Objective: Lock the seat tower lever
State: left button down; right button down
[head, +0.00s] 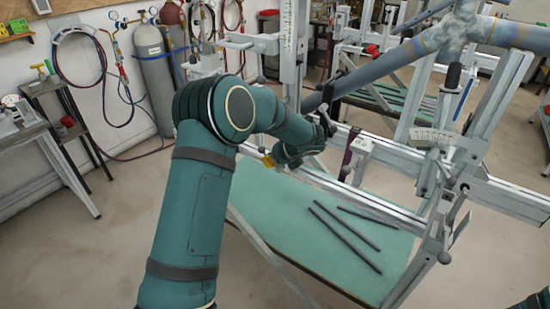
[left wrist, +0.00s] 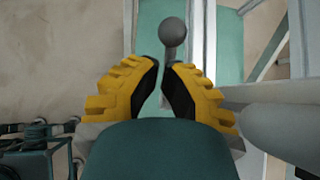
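In the left wrist view, a grey lever with a round knob (left wrist: 173,32) shows just beyond my left gripper (left wrist: 161,68). The gripper's yellow, dark-padded fingers lean in, with a narrow gap at the tips. The lever's shaft runs down to the tips and is partly hidden by them, so I cannot tell if they grip it. In the head view, my left arm ends at the jig rail below the upright tower with a scale (head: 289,35); a yellow finger shows there, and the contact is hidden.
The green table (head: 300,215) under the jig holds several dark rods (head: 346,238). A second scale plate (head: 435,138) and metal uprights stand at right, with grey frame tubes (head: 400,72) above. Gas cylinders (head: 153,70) stand by the wall.

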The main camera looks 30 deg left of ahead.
pick_arm(q)
jog(key=shift+a+f+p, duration=0.25)
jog(key=shift+a+p, duration=0.1)
jog(key=shift+a, duration=0.15)
dwell(0.8)
jog(key=shift+h, duration=0.7)
jog(key=shift+s+d+f+p+x, duration=0.15)
jog(key=shift+p+x, duration=0.3)
jog(key=shift+x, duration=0.45)
jog(key=shift+s+d+f+p+x, duration=0.15)
jog(key=shift+p+x, duration=0.25)
jog(key=shift+x, duration=0.45)
jog(key=shift+d+f+p+x, duration=0.15)
jog(key=shift+p+x, duration=0.3)
jog(key=shift+x, duration=0.45)
jog(key=v, duration=1.2)
jog(key=shift+w, duration=0.1)
